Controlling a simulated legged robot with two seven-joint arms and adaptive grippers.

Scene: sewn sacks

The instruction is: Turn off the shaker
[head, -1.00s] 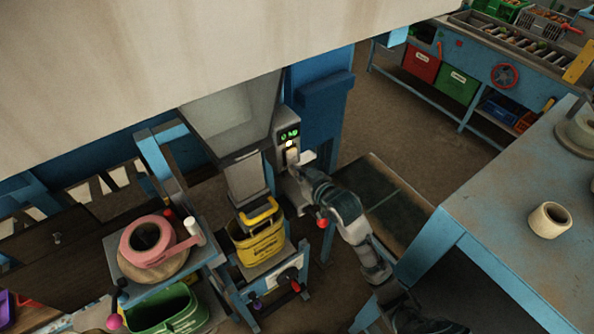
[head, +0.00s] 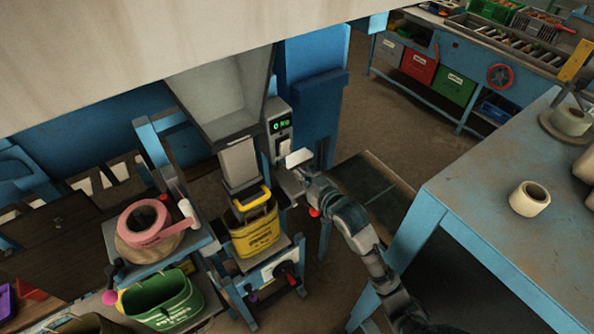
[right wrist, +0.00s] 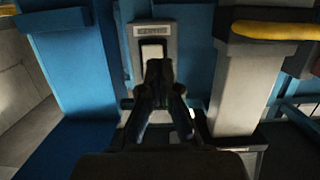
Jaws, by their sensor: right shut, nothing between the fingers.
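The shaker's grey control box (head: 279,113) stands beside the hopper on a blue post, with a green display (head: 281,125) reading about 0 kg. In the right wrist view a pale rocker switch (right wrist: 152,52) sits under a small label plate on the box. My right gripper (head: 297,172) is just below the box in the head view. In the right wrist view my right gripper (right wrist: 158,68) is shut and empty, its fingertips over the lower edge of the switch. I cannot tell if they touch it. My left gripper is not in view.
A grey hopper spout (head: 239,162) hangs above a yellow container (head: 255,234) on a blue stand. A pink tape roll (head: 142,222) and a green bin (head: 160,298) are at left. A blue table (head: 480,220) with a cream roll (head: 530,198) is at right.

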